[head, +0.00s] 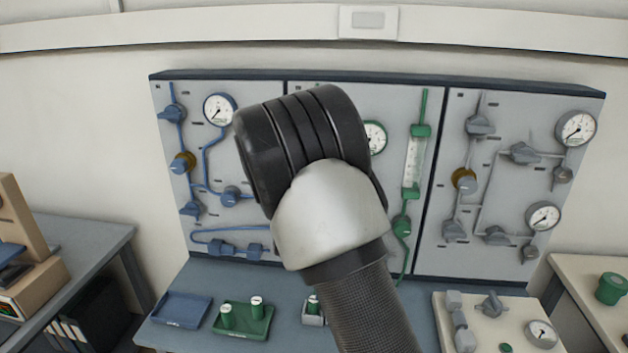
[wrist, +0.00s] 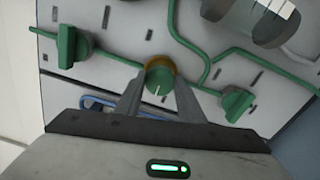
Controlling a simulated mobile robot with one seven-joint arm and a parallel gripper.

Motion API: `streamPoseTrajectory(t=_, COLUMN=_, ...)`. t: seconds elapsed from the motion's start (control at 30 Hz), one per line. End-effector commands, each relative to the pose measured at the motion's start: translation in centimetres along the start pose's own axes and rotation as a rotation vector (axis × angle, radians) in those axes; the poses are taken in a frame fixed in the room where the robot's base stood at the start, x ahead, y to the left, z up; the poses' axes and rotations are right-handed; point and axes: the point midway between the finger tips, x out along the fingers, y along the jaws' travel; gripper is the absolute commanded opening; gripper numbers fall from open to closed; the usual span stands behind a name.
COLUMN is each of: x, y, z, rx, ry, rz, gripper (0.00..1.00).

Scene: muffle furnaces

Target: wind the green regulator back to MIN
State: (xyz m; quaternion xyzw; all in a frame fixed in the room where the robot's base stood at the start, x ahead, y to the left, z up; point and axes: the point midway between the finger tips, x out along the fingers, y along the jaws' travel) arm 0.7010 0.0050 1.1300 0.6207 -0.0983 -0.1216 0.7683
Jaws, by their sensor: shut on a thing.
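In the wrist view, the green regulator (wrist: 158,77) is a round green knob with a brass collar, mounted on the grey panel. A short pale mark shows on its face near the lower edge. My gripper (wrist: 158,88) is shut on the knob, one finger on each side. No MIN marking can be read in either view. In the head view, my arm covers the middle of the panel, so the regulator and my gripper are hidden there.
Green lever valves flank the regulator at left (wrist: 67,46) and right (wrist: 237,104), joined by green pipe. In the head view, blue piping fills the left panel and grey piping the right. A green tray (head: 262,332) with small green-and-white items stands on the bench below.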

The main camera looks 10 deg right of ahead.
Motion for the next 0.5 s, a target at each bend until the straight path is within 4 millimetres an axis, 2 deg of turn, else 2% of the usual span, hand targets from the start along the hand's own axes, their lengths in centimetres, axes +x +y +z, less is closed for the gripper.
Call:
streamPoseTrajectory(t=0.03, x=0.04, y=0.04, z=0.12, rx=-0.002, ry=-0.002, rz=0.001, gripper=0.4)
streamPoseTrajectory(t=0.1, x=0.03, y=0.03, z=0.11, rx=-0.001, ry=-0.002, rz=0.001, gripper=0.52)
streamPoseTrajectory(t=0.13, x=0.03, y=0.03, z=0.1, rx=-0.001, ry=-0.002, rz=0.001, gripper=0.54)
streamPoseTrajectory(t=0.5, x=-0.54, y=0.01, z=-0.01, rx=0.0, ry=0.0, rz=0.0, gripper=0.54)
